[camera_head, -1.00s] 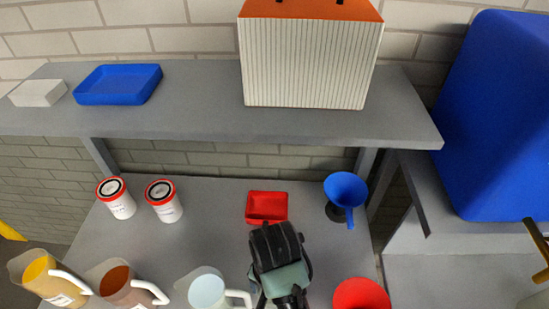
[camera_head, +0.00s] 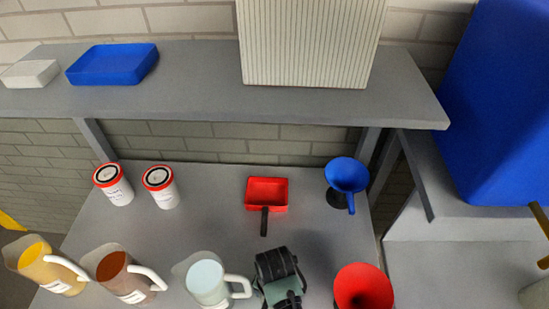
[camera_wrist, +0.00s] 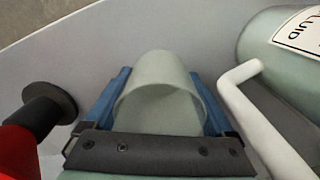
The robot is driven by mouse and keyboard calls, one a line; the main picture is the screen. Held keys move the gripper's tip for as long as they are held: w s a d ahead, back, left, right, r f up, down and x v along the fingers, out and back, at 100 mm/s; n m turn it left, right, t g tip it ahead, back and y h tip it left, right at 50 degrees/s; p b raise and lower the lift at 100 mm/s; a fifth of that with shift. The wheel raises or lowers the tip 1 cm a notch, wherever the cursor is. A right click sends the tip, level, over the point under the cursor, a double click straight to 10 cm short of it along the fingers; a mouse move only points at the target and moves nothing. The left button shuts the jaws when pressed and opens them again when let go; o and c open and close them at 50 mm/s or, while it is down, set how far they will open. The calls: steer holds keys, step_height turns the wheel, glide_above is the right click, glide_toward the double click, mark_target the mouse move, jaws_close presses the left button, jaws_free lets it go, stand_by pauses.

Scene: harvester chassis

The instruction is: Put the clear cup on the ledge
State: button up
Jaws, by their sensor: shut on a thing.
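The clear cup (camera_wrist: 160,95) is a pale, see-through greenish cup. In the wrist view it sits between the blue fingers of my gripper (camera_wrist: 158,88), which is shut on it. Its open rim faces the camera side. In the head view my gripper (camera_head: 278,270) is low in the picture, between the light-blue jug and the red funnel, and it hides the cup. I cannot tell whether the cup touches the table. The grey ledge (camera_head: 200,95) runs across the upper part of the head view, above the table.
The light-blue jug (camera_head: 207,282) is close beside my gripper, its white handle (camera_wrist: 255,105) near the right finger. The red funnel (camera_head: 362,290) stands on the other side. A red scoop (camera_head: 267,192) lies behind. A blue tray (camera_head: 112,63) and ribbed box (camera_head: 305,45) occupy the ledge, with bare room between.

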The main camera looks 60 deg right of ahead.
steer(key=shift+f, duration=0.2)
steer(key=o, duration=1.1)
steer(key=shift+r, duration=0.15)
step_height(320, 180, up, 12)
steer(key=shift+r, duration=0.1)
steer(key=shift+d, duration=0.1)
